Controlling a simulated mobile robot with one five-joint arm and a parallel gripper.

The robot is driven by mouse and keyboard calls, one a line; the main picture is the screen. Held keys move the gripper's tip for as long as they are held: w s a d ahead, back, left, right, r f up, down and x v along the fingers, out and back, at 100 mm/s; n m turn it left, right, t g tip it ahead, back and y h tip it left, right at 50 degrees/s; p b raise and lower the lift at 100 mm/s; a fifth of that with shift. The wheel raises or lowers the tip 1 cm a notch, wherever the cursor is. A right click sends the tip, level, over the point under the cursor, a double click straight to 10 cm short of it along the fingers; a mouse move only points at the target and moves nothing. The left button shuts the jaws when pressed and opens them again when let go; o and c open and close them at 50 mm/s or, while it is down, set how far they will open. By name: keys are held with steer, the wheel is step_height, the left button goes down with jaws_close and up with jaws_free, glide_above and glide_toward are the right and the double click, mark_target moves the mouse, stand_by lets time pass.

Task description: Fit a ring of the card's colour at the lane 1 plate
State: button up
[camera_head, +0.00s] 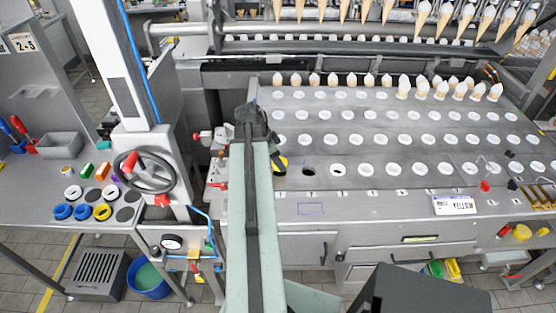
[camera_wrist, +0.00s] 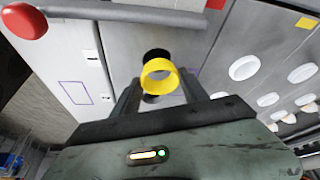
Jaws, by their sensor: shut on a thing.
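My gripper (camera_wrist: 160,88) is shut on a yellow ring (camera_wrist: 158,66), one finger at each side of it. The ring is tilted towards the wrist camera. A dark round hole (camera_wrist: 157,54) in the grey plate shows just beyond the ring; I cannot tell whether the ring touches the plate. In the head view, the yellow ring (camera_head: 282,163) is partly hidden by my gripper (camera_head: 275,150), left of a dark open hole (camera_head: 308,171). A small yellow square (camera_wrist: 307,23) shows at the wrist view's upper right; I cannot tell whether it is the card.
Other holes in the grey plates have white rims (camera_head: 338,170). The left bench (camera_head: 30,215) holds white rings (camera_head: 73,192), blue rings (camera_head: 62,211) and another yellow ring (camera_head: 102,211). A red knob (camera_wrist: 23,21) on a rod stands near my gripper. Cones (camera_head: 420,88) stand in the back rows.

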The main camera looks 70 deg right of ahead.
steer(key=shift+f+b, duration=0.4)
steer(key=shift+f, duration=0.45)
stand_by(0.8)
steer(key=shift+f+b, duration=0.4)
steer(key=shift+f+b, duration=0.5)
steer(key=o, duration=1.5)
steer(key=p+v, duration=0.7)
steer(key=shift+s+d+r, duration=0.1)
steer(key=shift+s+r, duration=0.05)
steer(key=shift+r, duration=0.1)
steer(key=shift+w+r, duration=0.25)
